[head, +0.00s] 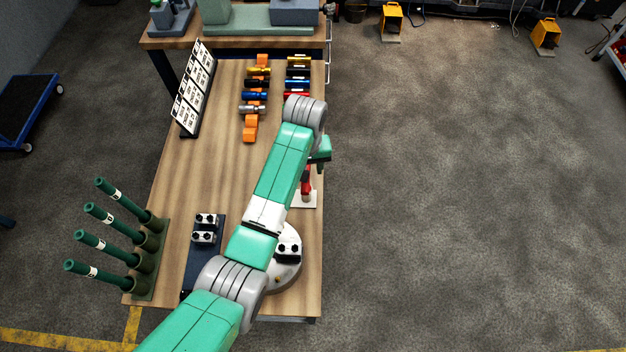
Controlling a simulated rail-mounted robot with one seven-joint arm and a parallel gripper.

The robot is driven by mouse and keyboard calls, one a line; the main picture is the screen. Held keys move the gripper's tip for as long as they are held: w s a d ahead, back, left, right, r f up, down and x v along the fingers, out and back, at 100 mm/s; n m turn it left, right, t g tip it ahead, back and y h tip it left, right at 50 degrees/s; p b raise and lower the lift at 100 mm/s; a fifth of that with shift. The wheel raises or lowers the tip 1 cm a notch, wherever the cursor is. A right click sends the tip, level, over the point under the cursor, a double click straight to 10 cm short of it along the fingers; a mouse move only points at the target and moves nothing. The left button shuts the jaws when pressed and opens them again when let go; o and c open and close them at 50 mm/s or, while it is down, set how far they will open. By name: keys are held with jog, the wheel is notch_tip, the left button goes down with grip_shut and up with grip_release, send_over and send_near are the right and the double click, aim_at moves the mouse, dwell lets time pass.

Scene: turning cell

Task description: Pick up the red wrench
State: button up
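A red item (306,187) stands above a small white plate (304,201) near the table's right edge; my arm hides part of it, so I cannot tell whether it is the wrench. Another red piece (296,95) shows at the near end of the right-hand row of coloured tools, partly behind my arm's grey joint. It is too small to tell its kind. My arm reaches across the table from the bottom. Its green end with my gripper (320,160) is over the right edge, just above the red item in the picture. The fingers are hidden or too small to read.
The wooden table (190,165) is bare at centre left. Green upright handles (112,248) stand front left, beside a dark tray (203,255) with blocks. A round white fixture (287,268) is under my arm. Orange holders (250,134) and a label board (195,88) stand farther back.

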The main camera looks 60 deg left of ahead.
jog(key=f, duration=0.5)
jog(key=shift+s+f, duration=0.25)
jog(key=shift+f, duration=0.15)
grip_shut()
